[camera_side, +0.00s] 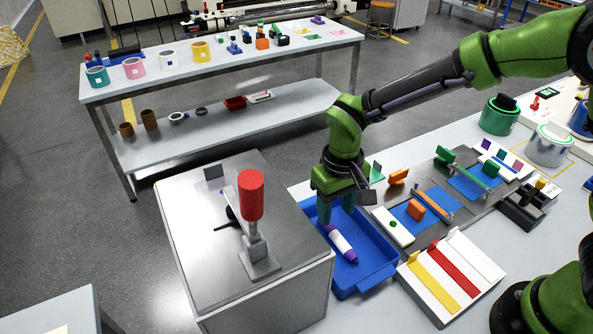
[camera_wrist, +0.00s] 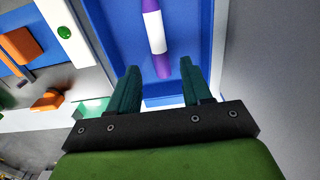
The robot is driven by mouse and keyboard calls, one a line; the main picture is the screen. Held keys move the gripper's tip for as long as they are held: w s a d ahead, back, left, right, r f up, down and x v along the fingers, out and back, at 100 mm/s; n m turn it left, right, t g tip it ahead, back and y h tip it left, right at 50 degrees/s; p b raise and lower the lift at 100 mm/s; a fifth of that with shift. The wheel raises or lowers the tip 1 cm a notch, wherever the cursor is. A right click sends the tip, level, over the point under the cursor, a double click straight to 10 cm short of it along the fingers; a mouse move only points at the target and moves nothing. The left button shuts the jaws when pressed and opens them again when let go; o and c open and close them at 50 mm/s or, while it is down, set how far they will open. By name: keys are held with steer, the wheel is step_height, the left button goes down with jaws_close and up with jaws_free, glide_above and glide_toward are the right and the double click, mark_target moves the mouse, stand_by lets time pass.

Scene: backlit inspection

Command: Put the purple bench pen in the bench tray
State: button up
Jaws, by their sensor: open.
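The purple bench pen (camera_side: 341,243), with a white middle band, lies in the blue bench tray (camera_side: 373,244) in the side view. My gripper (camera_side: 337,216) is over the far end of the tray, pointing down, with its teal fingers apart. In the wrist view the pen (camera_wrist: 155,33) lies on the floor of the tray (camera_wrist: 192,30), ahead of the fingertips of my gripper (camera_wrist: 158,70). Nothing is between the fingers, and the pen looks clear of them. The exact height of the fingertips above the tray floor is hard to tell.
A grey cabinet with a red-topped device (camera_side: 251,195) stands left of the tray. A white rack with yellow and red strips (camera_side: 452,275) is at its right. Blue mats (camera_side: 415,217) and orange blocks (camera_side: 398,177) lie beyond.

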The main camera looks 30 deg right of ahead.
mark_target(334, 231)
step_height(334, 231, up, 10)
steer(key=s+d+r+m+t+y, duration=0.1)
steer(key=s+d+r+m+t, duration=0.1)
steer(key=s+d, duration=0.4)
steer(key=s+d+r+m+t+y, duration=0.1)
steer(key=s+d+r+t, duration=0.4)
steer(key=d, duration=0.5)
steer(key=shift+s+d+r+m, duration=0.15)
steer(key=shift+s+m, duration=0.35)
steer(key=shift+s, duration=0.55)
